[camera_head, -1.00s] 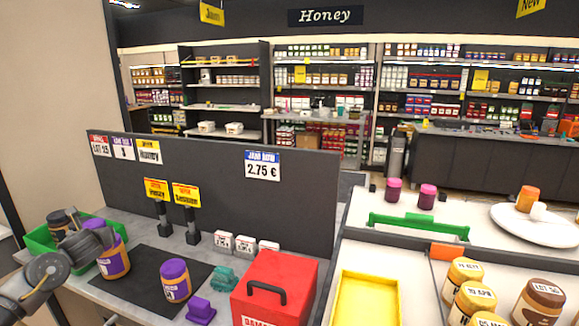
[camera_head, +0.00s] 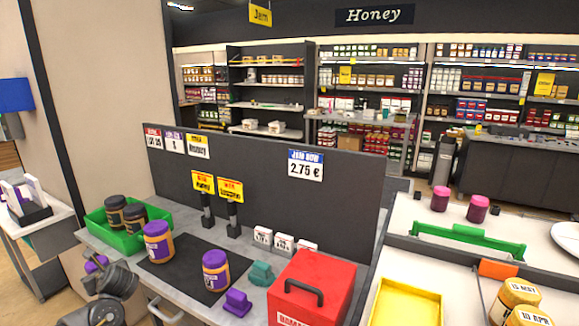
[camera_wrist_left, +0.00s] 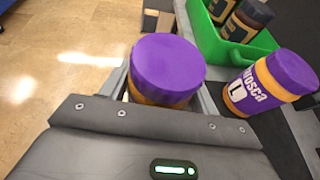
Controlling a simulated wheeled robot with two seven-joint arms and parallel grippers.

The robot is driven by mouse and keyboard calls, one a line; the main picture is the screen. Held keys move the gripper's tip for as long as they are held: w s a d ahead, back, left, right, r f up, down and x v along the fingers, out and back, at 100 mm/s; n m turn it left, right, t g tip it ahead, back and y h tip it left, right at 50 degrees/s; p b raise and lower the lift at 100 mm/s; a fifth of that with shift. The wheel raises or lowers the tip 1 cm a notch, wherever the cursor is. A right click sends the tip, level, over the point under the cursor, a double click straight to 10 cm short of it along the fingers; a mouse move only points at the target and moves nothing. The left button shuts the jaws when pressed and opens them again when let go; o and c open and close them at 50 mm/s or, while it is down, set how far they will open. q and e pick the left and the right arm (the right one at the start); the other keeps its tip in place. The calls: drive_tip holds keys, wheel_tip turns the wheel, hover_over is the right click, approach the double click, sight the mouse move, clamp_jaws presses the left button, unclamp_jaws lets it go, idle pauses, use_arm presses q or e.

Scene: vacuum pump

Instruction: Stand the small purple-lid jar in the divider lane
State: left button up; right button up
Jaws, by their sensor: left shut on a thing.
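My left gripper (camera_head: 100,270) is at the lower left of the head view, left of the black mat and in front of the green bin. It is shut on a jar with a purple lid (camera_wrist_left: 168,66) and an orange-brown body, clear in the left wrist view. Two other purple-lid jars, one at the left (camera_head: 158,246) and one at the right (camera_head: 216,272), stand upright on the mat. I cannot tell which surface is the divider lane. My right gripper is not in view.
The green bin (camera_head: 128,240) holds dark jars. A teal block (camera_head: 261,274), a purple block (camera_head: 237,302) and a red box (camera_head: 312,285) stand right of the mat (camera_head: 185,284). A tall dark panel (camera_head: 260,200) backs the counter. A yellow tray (camera_head: 408,303) and green divider (camera_head: 470,240) are at right.

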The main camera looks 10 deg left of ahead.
use_arm(q)
drive_tip(key=w+d+r+m+t+h, duration=0.25)
drive_tip(key=d+r, duration=0.25)
drive_tip(key=d, duration=0.6)
drive_tip(key=w+d+r+m+t+h, duration=0.2)
drive_tip(key=w+d+r+m+t, duration=0.15)
drive_tip(key=d, duration=0.75)
drive_tip(key=s+d+r+m+h, duration=0.2)
drive_tip(key=d+r, duration=0.1)
drive_tip(key=d, duration=0.5)
drive_tip(key=s+d+r+m+t+h, duration=0.1)
drive_tip(key=s+d+r+m+h, duration=0.1)
drive_tip(key=d, duration=0.5)
drive_tip(key=s+d+r+m+t+h, duration=0.1)
drive_tip(key=s+d+r+m+h, duration=0.1)
drive_tip(key=d+r, duration=0.3)
drive_tip(key=d+m+h, duration=0.1)
drive_tip(key=d, duration=0.2)
drive_tip(key=shift+s+d+h, duration=0.3)
drive_tip(key=shift+s+h, duration=0.05)
